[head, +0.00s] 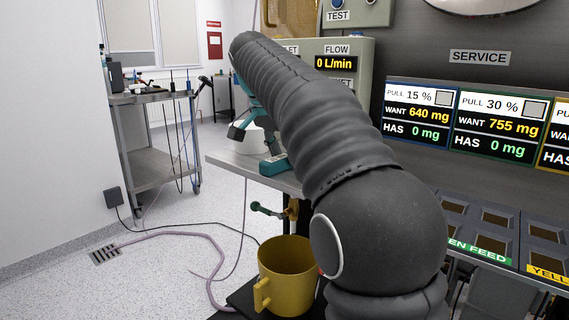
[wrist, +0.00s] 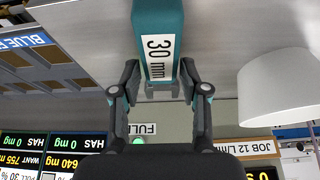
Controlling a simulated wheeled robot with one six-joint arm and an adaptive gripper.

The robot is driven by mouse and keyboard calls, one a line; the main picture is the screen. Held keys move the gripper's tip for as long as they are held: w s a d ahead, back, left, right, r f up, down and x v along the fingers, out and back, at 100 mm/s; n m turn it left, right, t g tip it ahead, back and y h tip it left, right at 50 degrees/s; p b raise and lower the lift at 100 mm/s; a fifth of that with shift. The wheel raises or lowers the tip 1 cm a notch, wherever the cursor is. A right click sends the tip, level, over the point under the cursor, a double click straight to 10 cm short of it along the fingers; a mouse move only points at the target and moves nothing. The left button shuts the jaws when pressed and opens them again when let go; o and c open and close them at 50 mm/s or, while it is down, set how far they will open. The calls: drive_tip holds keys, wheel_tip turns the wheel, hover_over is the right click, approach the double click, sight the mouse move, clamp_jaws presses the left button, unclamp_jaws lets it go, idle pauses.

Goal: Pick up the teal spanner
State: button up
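The teal spanner (wrist: 158,28) carries a white "30 mm" label in the wrist view. It runs from the top edge down to between the fingers of my gripper (wrist: 159,82). The fingers are apart, one on each side of its lower end; I cannot make out firm contact. In the head view a teal block (head: 274,165), which looks like the spanner's end, rests at the grey bench's front edge. My gripper (head: 243,128) is just above and behind it, partly hidden by my dark sleeved arm.
A white cone-shaped shade (wrist: 279,87) stands close beside my gripper. The flow panel (head: 340,75) rises behind the grey bench (head: 228,161). A yellow mug (head: 285,265) sits below, with a hose (head: 205,240) on the floor. A trolley (head: 155,98) stands at left.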

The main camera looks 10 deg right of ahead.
clamp_jaws()
drive_tip(key=shift+r, duration=0.1)
